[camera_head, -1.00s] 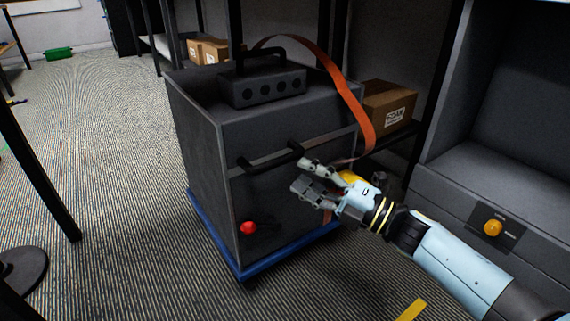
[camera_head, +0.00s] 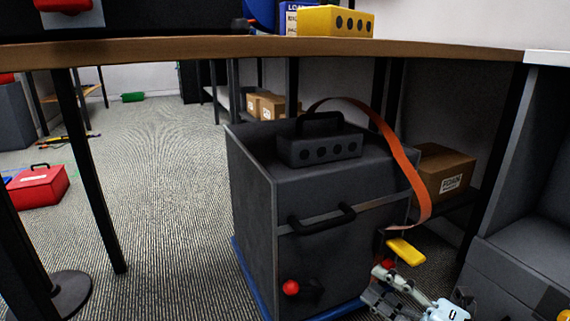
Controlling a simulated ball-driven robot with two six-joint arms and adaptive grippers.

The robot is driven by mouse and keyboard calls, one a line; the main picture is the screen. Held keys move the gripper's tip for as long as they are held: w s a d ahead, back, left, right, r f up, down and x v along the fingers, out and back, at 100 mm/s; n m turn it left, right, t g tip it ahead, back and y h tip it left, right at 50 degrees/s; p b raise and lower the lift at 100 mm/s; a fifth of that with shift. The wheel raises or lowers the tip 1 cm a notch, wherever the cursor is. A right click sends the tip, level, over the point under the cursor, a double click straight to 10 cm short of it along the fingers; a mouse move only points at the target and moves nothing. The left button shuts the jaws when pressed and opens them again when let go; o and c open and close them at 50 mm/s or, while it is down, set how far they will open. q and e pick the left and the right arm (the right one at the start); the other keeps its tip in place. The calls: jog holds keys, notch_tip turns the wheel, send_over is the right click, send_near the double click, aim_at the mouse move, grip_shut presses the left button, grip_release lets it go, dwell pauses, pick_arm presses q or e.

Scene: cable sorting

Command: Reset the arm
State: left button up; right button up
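My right gripper (camera_head: 384,287) is low in the picture at the right, beside the front right corner of the dark grey cabinet (camera_head: 254,205). Its two grey fingers are apart, with nothing visible between them. The light blue arm part behind it is cut off by the bottom edge. My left gripper is out of view. A flat orange cable (camera_head: 393,155) arcs from the black box (camera_head: 320,148) on the cabinet and hangs down its right side. A yellow piece (camera_head: 405,251) shows just above the gripper; whether it joins the cable is unclear.
A brown tabletop (camera_head: 230,48) crosses the view above the cabinet, with a yellow box (camera_head: 335,21) on it. A black handle (camera_head: 322,220) and red knob (camera_head: 291,288) stick out of the cabinet front. A carton (camera_head: 441,172) sits behind.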

pick_arm(q)
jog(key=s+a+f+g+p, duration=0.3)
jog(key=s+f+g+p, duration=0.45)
jog(key=p, duration=0.95)
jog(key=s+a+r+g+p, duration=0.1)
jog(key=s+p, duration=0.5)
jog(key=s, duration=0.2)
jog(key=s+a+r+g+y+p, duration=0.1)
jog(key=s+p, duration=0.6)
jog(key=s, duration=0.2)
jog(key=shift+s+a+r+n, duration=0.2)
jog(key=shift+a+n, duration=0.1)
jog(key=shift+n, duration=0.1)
pick_arm(e)
jog(key=s+d+f+m+g+h, duration=0.3)
jog(key=s+m, duration=0.5)
jog(key=s, duration=0.8)
jog(key=s+d+f+m+g+h, duration=0.2)
jog(key=s+d+m+g+h, duration=0.2)
jog(key=s+m, duration=0.5)
jog(key=s+d+f+m+g+h, duration=0.3)
jog(key=s+m+g+h, duration=0.3)
jog(key=s, duration=1.8)
jog(key=d+m, duration=0.1)
jog(key=m, duration=0.2)
jog(key=shift+s+f+g+h, duration=0.2)
jog(key=shift+f+g+h, duration=0.15)
jog(key=shift+g+h, duration=0.05)
